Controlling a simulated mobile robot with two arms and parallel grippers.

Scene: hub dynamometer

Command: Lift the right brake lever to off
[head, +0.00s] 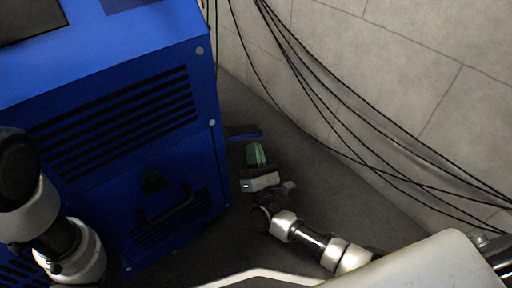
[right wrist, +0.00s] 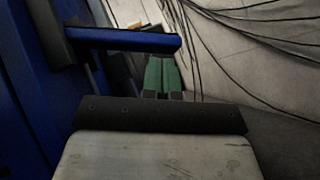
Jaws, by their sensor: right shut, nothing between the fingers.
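A short blue bar (head: 245,131), which looks like the right brake lever, sticks out roughly level from the right side of the blue machine. In the right wrist view the bar (right wrist: 125,39) runs across the upper part, with a dark piece at its left end. My right gripper (head: 254,147) has green fingers, shut and empty, just below the bar in the head view. In the right wrist view the fingers (right wrist: 161,72) point up the picture near the bar's free right end; I cannot tell whether they touch it. My left gripper is out of view.
The blue machine cabinet (head: 120,140), with vents and a dark handle, fills the left. A pale block wall (head: 340,70) stands at right with several loose black cables (head: 325,85) along it. Dark floor lies in the narrow gap between them.

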